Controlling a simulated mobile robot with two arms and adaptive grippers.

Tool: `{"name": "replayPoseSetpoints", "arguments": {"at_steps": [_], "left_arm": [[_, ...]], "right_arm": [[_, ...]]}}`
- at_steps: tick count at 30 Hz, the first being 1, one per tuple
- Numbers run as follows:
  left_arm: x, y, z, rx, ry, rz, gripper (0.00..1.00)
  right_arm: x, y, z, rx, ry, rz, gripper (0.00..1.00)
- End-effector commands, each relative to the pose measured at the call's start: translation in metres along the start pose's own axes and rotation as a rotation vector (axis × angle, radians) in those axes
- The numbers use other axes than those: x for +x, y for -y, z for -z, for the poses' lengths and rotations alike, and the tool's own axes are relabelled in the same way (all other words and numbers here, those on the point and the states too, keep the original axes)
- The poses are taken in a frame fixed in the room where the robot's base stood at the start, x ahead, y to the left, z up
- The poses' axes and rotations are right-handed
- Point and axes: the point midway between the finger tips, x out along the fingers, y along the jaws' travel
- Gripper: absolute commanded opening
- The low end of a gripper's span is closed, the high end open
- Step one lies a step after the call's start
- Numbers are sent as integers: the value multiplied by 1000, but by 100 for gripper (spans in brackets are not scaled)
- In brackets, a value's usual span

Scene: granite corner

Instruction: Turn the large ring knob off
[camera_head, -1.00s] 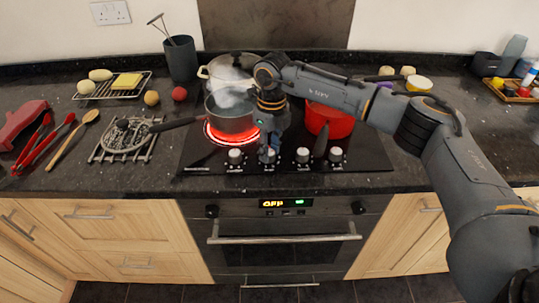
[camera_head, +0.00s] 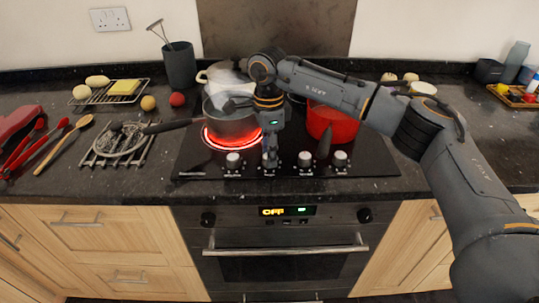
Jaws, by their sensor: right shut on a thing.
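The black glass hob (camera_head: 370,160) has a row of several silver knobs along its front edge. My right gripper (camera_head: 270,160) points down over the second knob from the left and is shut on it. The fingers hide most of that knob, so its setting cannot be read. The leftmost knob (camera_head: 233,160) and the two to the right (camera_head: 305,160) stand free. The large front-left ring (camera_head: 213,142) glows red under a grey saucepan (camera_head: 228,128). My left gripper is not in view.
The saucepan's dark handle (camera_head: 170,127) sticks out left. A cream pot (camera_head: 225,75) stands behind, and a red pan (camera_head: 330,120) stands right, its handle toward the front. A trivet (camera_head: 120,145) and utensils lie left. The oven display (camera_head: 287,211) reads OFF.

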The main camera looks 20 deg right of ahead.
Motion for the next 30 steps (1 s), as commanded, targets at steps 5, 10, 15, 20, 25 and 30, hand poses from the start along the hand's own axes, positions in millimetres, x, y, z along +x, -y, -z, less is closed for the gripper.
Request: {"name": "replayPoseSetpoints", "arguments": {"at_steps": [5, 10, 15, 20, 25, 30], "left_arm": [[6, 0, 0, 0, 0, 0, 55], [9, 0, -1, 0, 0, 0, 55], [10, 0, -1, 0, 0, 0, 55], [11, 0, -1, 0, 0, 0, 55], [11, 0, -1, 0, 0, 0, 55], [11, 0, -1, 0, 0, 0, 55]], "right_arm": [[0, 1, 0, -141, -7, 4, 0], [-1, 1, 0, -248, -12, 4, 0], [-1, 1, 0, -319, -15, 4, 0], [-1, 1, -1, -355, -17, 4, 0], [-2, 1, -1, -370, -17, 4, 1], [-2, 1, -1, -371, -18, 4, 1]]}}
